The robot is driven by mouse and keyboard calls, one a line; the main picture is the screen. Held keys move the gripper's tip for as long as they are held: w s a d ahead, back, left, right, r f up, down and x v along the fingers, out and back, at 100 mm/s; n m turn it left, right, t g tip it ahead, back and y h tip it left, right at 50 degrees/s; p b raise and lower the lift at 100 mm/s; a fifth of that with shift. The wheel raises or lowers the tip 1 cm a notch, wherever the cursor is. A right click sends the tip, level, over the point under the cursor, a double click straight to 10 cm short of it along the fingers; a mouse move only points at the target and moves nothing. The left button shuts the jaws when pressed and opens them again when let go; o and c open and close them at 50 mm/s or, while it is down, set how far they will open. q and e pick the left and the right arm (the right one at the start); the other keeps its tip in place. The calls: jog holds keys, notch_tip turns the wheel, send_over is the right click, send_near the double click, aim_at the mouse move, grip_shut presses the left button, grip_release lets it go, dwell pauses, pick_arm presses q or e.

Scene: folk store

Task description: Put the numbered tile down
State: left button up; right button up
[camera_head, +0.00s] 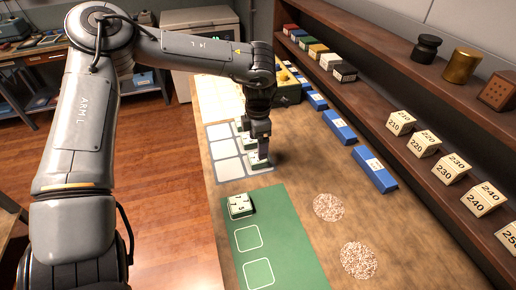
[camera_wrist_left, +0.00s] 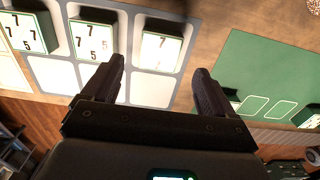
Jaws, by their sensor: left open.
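My left gripper (camera_head: 262,158) is over the near end of the white-squared board (camera_head: 228,168). In the left wrist view its two fingers (camera_wrist_left: 157,66) are apart, with nothing clamped between them. A white numbered tile with a green edge (camera_wrist_left: 160,50) lies on a board square just beyond the fingertips, roughly centred between them. Two more numbered tiles (camera_wrist_left: 92,40) (camera_wrist_left: 28,32) sit in the same row to its left. Another numbered tile (camera_head: 241,206) lies in the first outlined place of the green mat (camera_head: 290,225). My right gripper is in neither view.
Two outlined places (camera_head: 248,238) on the mat are bare. Blue labelled blocks (camera_head: 374,170) line the table's right side below a shelf with numbered cream blocks (camera_head: 422,144). Two speckled round patches (camera_head: 328,207) lie right of the mat.

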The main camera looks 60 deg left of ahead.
pick_arm(q)
notch_tip(320, 180, up, 6)
jog(key=shift+p, duration=0.6)
jog(key=shift+s, duration=0.1)
